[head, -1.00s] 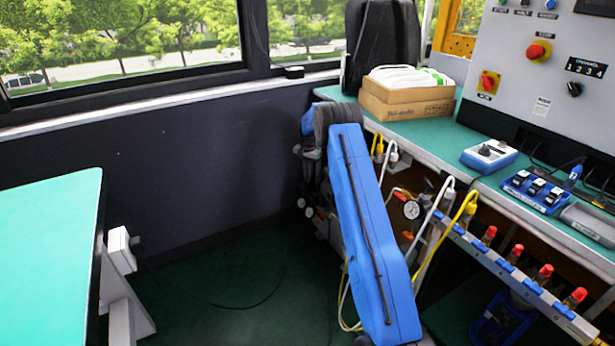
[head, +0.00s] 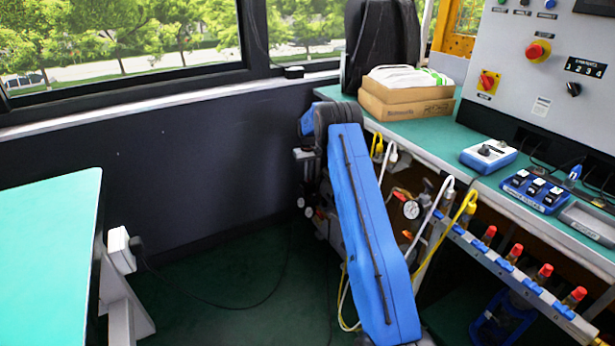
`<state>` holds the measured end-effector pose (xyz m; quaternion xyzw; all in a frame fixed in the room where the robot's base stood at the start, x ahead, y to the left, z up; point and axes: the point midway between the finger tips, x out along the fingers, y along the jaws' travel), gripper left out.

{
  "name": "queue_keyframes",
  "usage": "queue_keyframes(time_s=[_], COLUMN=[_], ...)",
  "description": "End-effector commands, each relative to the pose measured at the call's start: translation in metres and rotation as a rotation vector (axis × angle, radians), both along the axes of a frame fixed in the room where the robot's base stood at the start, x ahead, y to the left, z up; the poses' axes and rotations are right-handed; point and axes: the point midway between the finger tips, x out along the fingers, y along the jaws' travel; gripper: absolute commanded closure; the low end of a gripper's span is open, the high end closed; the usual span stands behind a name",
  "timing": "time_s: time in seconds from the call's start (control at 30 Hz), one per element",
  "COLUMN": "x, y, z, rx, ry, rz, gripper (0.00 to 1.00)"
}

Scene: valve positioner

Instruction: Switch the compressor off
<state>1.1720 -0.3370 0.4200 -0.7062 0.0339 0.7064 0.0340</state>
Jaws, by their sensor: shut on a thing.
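The compressor (head: 352,235) stands on the floor under the right bench, mostly hidden behind my blue arm. Its round pressure gauge (head: 411,209) shows right of the arm. My gripper (head: 308,182) shows only in part, left of the arm, pointing down at the compressor's top left. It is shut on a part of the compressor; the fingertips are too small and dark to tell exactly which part. The compressor's switch cannot be made out.
The right bench (head: 420,130) carries a cardboard box (head: 405,108), a blue-and-white device (head: 488,155) and a control panel (head: 540,75). A manifold with red-capped valves (head: 515,253) lines its front. Yellow and white hoses hang beside my arm. The floor at left (head: 225,290) is clear except for a cable.

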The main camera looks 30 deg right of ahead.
Motion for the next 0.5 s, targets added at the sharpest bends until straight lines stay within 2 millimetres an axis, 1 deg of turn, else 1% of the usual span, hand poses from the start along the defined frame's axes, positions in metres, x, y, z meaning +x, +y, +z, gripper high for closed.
queue_keyframes(time_s=[0.2,0.5], x=[0.0004,0.0003], y=[-0.0005,-0.0006], z=[0.0005,0.0006], rx=[0.0,0.0], ry=[-0.001,-0.001], rz=[0.095,0.144], gripper=[1.0,1.0])
